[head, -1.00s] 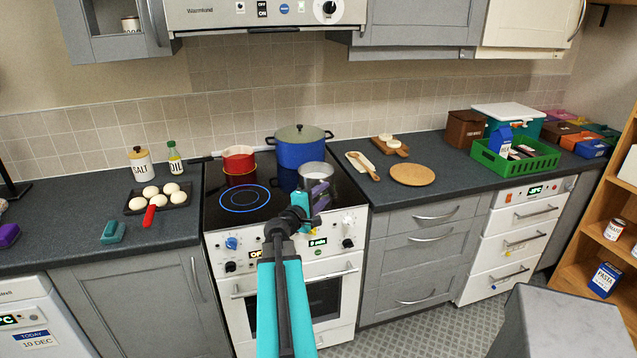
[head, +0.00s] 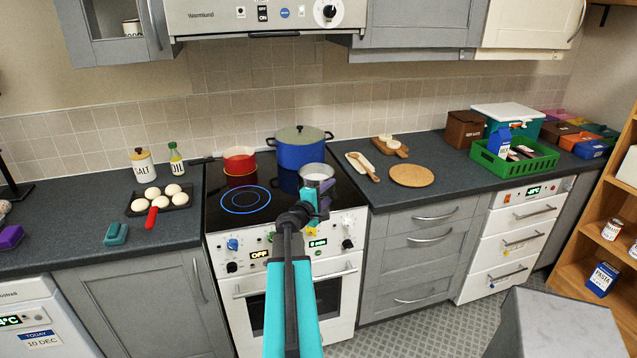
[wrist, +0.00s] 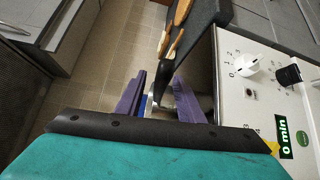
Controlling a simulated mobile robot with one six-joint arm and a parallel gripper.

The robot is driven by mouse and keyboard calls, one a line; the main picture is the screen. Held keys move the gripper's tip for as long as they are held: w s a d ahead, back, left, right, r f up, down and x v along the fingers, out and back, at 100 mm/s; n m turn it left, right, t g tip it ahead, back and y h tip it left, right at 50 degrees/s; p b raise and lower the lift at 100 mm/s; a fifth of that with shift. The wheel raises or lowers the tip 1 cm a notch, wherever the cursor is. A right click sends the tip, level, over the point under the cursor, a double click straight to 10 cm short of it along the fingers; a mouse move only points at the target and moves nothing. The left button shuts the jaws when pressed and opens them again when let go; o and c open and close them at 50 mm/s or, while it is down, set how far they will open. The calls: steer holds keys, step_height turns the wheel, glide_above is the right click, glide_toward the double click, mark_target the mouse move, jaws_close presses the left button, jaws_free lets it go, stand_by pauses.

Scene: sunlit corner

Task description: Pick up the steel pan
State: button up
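The steel pan (head: 317,171) is a small, shiny, open pan on the front right of the black hob (head: 222,212). My gripper (head: 322,191) is at the hob's front edge, right in front of the pan in the head view, and covers part of its near side. In the wrist view the two purple fingers (wrist: 160,93) stand apart, so my gripper is open. A bit of shiny metal and a dark shape show between and beyond them. I cannot tell whether the pan's handle is between the fingers.
A blue pot (head: 299,151) stands behind the pan and a red pan (head: 239,160) to its left. A glowing ring marks the front left burner. Wooden boards (head: 411,175) lie on the right counter.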

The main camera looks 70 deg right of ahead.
steer(key=shift+d, duration=0.15)
stand_by(0.4)
jaws_close()
